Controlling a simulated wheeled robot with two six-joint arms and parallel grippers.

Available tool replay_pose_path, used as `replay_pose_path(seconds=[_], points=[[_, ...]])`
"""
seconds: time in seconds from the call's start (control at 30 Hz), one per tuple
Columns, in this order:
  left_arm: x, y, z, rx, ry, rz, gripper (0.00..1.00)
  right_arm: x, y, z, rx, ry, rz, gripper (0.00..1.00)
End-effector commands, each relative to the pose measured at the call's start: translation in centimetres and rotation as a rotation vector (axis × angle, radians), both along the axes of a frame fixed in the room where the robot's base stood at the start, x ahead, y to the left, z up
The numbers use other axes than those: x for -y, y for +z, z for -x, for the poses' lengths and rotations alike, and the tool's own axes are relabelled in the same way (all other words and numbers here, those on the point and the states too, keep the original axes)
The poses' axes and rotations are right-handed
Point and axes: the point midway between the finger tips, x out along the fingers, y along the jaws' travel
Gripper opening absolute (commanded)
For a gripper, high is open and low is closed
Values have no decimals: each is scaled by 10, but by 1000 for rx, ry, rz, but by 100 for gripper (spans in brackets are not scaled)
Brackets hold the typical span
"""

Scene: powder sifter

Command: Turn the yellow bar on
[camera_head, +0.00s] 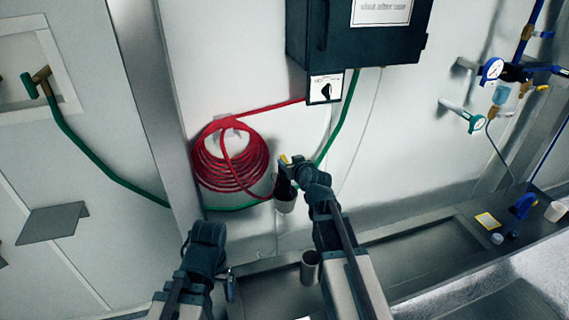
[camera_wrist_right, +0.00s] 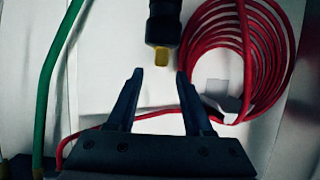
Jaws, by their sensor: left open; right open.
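A small yellow bar (camera_head: 284,159) shows beside my right gripper (camera_head: 287,175) in the head view, in front of the wall. In the right wrist view the yellow bar (camera_wrist_right: 162,58) sticks out from the end of a black cylindrical body (camera_wrist_right: 163,22). It lies just beyond and roughly between the fingertips of my right gripper (camera_wrist_right: 159,76), which is open and empty. No contact shows. My left gripper (camera_head: 208,236) is low at the left of centre, away from the bar; its fingers are mostly hidden.
A red coiled hose (camera_head: 230,160) hangs on the wall and a green hose (camera_head: 95,158) runs nearby. A dark cabinet (camera_head: 365,30) with a black knob switch (camera_head: 325,90) is above. A steel cup (camera_head: 310,268) stands below. Gauges and blue pipes (camera_head: 492,70) are at the right.

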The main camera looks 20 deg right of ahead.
Motion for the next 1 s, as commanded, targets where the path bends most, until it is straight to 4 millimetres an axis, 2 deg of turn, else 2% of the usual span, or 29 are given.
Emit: replay_pose_path(seconds=[0.03, 0.1, 0.3, 0.77, 1.0], points=[[0, -8, 0, 0, -1, 0, 91, 0, -8, -14, 0, 0, 0, 51], [0, -12, 0, 0, -1, 0, 91, -1, -12, -24, 0, 0, 1, 51], [0, -19, 0, 0, -1, 0, 91, -2, -19, -45, 0, 0, 0, 51], [0, -21, 0, 0, -1, 0, 91, -3, -21, -51, 0, 0, 0, 51], [0, -21, 0, 0, -1, 0, 91, -3, -21, -51, 0, 0, 0, 10]])
